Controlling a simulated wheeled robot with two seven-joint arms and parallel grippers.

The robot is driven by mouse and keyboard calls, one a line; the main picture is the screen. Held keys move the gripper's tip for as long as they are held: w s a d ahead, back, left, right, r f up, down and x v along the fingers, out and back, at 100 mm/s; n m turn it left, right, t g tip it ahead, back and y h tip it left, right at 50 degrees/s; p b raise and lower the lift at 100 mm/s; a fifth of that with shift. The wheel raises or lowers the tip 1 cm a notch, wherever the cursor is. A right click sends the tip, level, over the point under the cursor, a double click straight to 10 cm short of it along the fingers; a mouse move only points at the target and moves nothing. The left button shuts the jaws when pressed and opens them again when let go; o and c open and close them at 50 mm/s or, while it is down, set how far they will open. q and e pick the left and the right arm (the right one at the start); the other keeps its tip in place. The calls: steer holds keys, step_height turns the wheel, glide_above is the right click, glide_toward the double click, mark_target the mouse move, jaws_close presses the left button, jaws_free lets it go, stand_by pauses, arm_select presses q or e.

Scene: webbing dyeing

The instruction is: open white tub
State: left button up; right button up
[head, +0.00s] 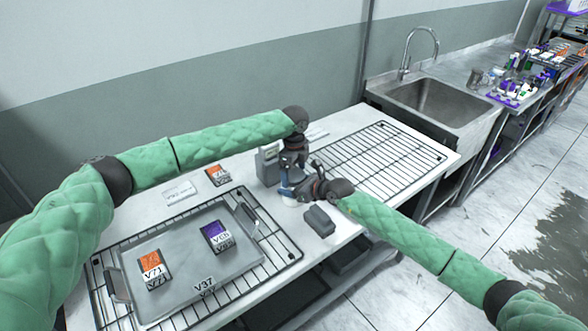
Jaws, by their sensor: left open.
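A small white object (290,201), which looks like the white tub, stands on the table below my two grippers; most of it is hidden by them. My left gripper (287,186) points down from above, open, right over the white object. My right gripper (301,190) comes in from the right, low beside the same object. Its fingers are too small and overlapped to show whether they are open or shut. I cannot tell whether either gripper touches the tub.
A grey metal device (268,164) stands just left of the grippers. A dark grey block (318,221) lies in front. A metal tray (190,287) with orange and purple labelled boxes sits on a black rack at the left. An empty wire rack (385,150) and a sink (438,98) are at the right.

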arm_select(q)
steer(key=c, duration=1)
steer(key=n, duration=0.4)
steer(key=shift+n, duration=1.4)
steer(key=o, duration=1)
steer(key=shift+c, duration=0.2)
steer(key=shift+o, duration=0.6)
steer(key=shift+d, duration=0.1)
steer(key=shift+s, duration=0.1)
